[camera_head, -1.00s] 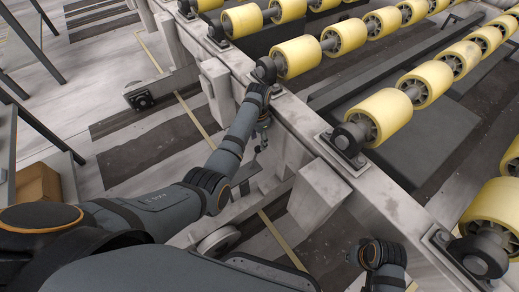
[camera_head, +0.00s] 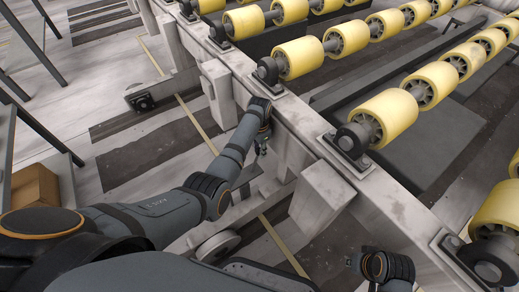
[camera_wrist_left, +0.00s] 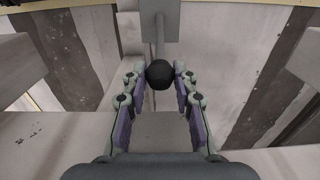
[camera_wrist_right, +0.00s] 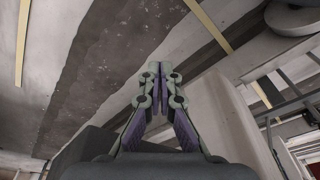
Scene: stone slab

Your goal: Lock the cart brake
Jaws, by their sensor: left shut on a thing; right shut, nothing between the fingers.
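The brake lever shows in the left wrist view as a grey bar (camera_wrist_left: 160,38) ending in a round black knob (camera_wrist_left: 159,74). My left gripper (camera_wrist_left: 160,77) is shut on the knob, with one finger on each side. In the head view my left gripper (camera_head: 262,146) is beside the grey side beam of the roller frame (camera_head: 395,205); the knob is too small to make out there. My right gripper (camera_wrist_right: 160,72) is shut and empty, its fingertips together. In the head view only my right wrist shows clearly, at the lower right.
Rows of yellow rollers (camera_head: 299,59) sit above the side beam. Pale blocks (camera_head: 322,192) stick out below it near my left forearm. A grey wheel (camera_head: 217,246) is low beside my arm. A cardboard box (camera_head: 35,186) stands at the left. Striped floor lies open between.

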